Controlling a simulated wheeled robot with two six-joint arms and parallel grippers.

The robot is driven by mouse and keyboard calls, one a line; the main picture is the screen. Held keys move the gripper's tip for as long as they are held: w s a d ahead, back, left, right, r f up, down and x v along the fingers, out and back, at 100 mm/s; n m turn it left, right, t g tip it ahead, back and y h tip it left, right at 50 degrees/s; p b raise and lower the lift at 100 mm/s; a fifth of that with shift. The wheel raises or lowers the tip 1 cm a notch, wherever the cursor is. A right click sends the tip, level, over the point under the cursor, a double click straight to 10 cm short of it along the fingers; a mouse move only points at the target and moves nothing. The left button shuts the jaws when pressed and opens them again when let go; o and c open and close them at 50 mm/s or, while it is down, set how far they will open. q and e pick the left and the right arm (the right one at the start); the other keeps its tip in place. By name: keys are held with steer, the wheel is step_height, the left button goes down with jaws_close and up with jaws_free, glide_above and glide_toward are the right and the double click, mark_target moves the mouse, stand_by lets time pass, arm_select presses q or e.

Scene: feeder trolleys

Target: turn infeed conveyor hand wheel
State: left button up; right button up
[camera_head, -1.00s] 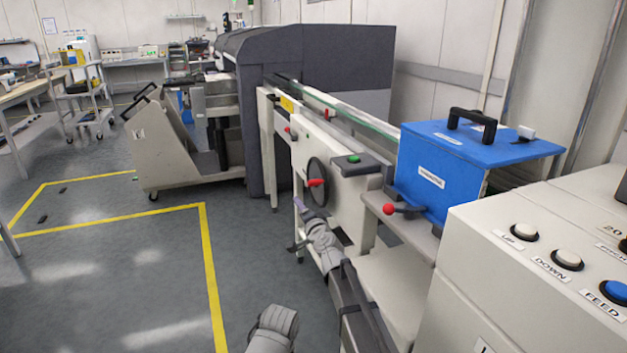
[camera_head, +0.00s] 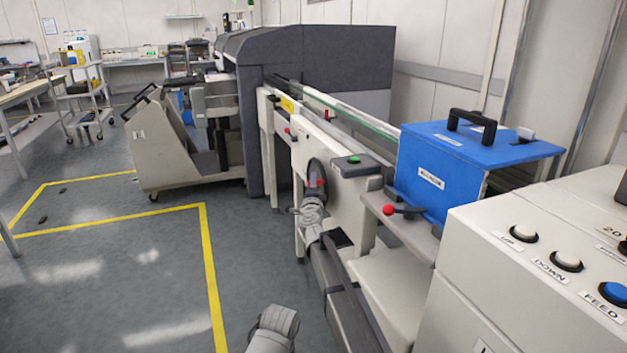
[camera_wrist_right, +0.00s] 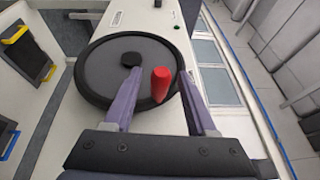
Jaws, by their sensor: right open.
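The hand wheel (camera_head: 323,176) is a dark round disc on the pale side panel of the infeed conveyor, with a red handle knob (camera_head: 315,183). In the head view my right gripper and wrist cover much of it. In the right wrist view the black wheel (camera_wrist_right: 105,70) fills the middle, with a dark hub at its centre. The red knob (camera_wrist_right: 160,84) stands between the two purple fingers of my right gripper (camera_wrist_right: 160,78), which are open. The knob looks nearer the right finger; contact cannot be told. My left gripper is not in view.
A control panel (camera_head: 540,260) with buttons stands at front right.

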steer(key=w, duration=0.3)
steer(key=shift+w+d+r, duration=0.1)
steer(key=shift+w+d, duration=0.05)
steer(key=shift+w, duration=0.2)
jaws_close()
stand_by(1.1)
